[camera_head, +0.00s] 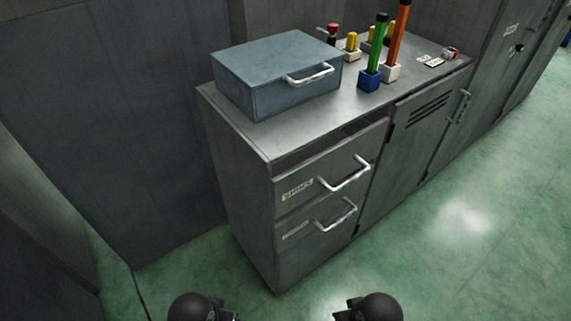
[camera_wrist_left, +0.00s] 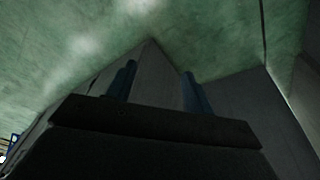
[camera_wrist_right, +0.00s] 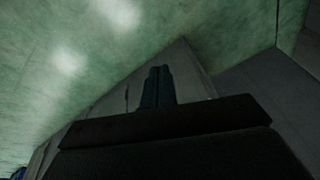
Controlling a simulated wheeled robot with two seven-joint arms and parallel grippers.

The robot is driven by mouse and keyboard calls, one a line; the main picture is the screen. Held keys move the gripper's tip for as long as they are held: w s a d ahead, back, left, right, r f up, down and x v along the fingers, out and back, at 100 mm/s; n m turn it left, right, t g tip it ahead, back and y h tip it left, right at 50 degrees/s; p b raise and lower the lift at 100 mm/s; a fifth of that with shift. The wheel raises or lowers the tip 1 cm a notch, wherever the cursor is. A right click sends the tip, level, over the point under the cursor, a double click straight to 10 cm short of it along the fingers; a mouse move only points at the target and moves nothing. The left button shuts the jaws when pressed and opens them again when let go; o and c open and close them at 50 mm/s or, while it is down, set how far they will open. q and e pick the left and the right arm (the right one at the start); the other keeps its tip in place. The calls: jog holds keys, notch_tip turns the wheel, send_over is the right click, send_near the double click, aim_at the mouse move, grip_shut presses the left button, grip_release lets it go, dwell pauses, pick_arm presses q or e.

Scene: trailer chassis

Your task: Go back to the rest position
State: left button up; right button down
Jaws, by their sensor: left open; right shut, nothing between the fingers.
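My two arms show only as dark rounded parts at the bottom edge of the head view; the fingers are not clear there. In the left wrist view my left gripper (camera_wrist_left: 160,88) has its two bluish fingers well apart, with nothing between them. In the right wrist view my right gripper (camera_wrist_right: 158,86) has its fingers together and holds nothing. Both grippers are in front of the grey cabinet (camera_head: 240,165), apart from it, with the green floor in view beyond the fingers.
On the cabinet top stand a blue-grey box (camera_head: 250,62) with a handle, a green tool in a blue holder (camera_head: 369,80), an orange tool in a white holder (camera_head: 391,72) and small yellow items (camera_head: 352,42). Drawer handles (camera_head: 345,177) stick out in front. The green floor (camera_head: 470,215) at right is clear.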

notch_tip(320, 180, up, 12)
jog(key=a+p, duration=0.2)
jog(key=p, duration=0.8)
jog(key=shift+s+f, duration=0.25)
jog(key=shift+s, duration=0.15)
